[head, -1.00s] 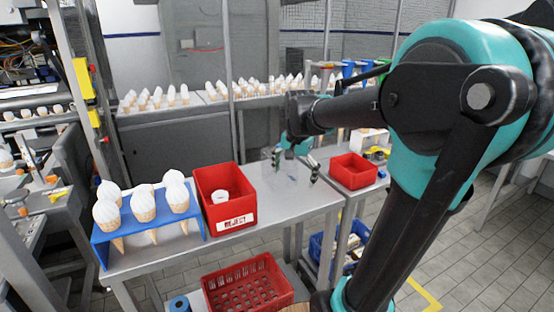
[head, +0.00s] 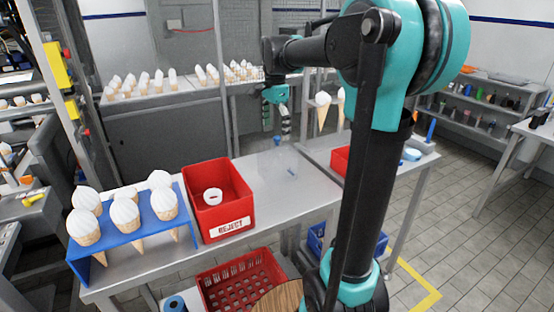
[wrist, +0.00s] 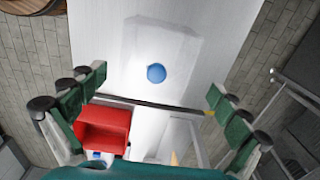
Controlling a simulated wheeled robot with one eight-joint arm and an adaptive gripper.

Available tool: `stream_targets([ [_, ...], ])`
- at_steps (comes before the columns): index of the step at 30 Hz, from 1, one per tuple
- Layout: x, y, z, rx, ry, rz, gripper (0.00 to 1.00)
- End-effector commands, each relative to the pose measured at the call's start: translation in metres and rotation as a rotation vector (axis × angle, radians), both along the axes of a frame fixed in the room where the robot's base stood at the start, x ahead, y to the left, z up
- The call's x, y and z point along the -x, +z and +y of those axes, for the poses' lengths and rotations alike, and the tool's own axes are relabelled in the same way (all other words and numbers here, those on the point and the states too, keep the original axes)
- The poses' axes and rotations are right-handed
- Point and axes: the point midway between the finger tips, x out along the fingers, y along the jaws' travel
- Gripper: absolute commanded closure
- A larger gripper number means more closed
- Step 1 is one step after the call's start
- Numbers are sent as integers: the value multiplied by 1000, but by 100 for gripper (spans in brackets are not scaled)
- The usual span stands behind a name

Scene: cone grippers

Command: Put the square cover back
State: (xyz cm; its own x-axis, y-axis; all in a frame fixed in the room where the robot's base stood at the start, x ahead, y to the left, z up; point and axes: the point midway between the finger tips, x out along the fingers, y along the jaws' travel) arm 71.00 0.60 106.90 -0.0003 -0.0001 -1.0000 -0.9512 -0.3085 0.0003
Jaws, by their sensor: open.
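The square cover is a clear, see-through box shape with a round blue knob. It lies on the bare grey table in the head view (head: 285,160), right of the red reject bin. Its faint outline also shows in the wrist view (wrist: 178,48), with the blue knob (wrist: 156,73) near the middle. My gripper (head: 280,137) is above and behind the cover, pointing down. In the wrist view my gripper (wrist: 158,82) has its green fingers spread wide, with the knob visible in the gap, farther off. Nothing is held between the fingers.
The red reject bin (head: 245,211) holds a white ring-like item. A blue rack (head: 150,226) with several cones stands left of it. A smaller red bin (head: 340,160) is on the right-hand table, partly behind my arm. Free tabletop surrounds the cover.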

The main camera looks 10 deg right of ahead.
Motion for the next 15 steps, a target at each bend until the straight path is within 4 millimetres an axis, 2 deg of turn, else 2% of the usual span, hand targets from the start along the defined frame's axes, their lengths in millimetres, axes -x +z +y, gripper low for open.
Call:
stream_targets([
  [4, 0, -24, 0, 0, 0, 0, 0],
  [11, 0, -38, -1, 0, 0, 0, 0],
  [15, 1, -55, -4, 0, 0, 0, 0],
])
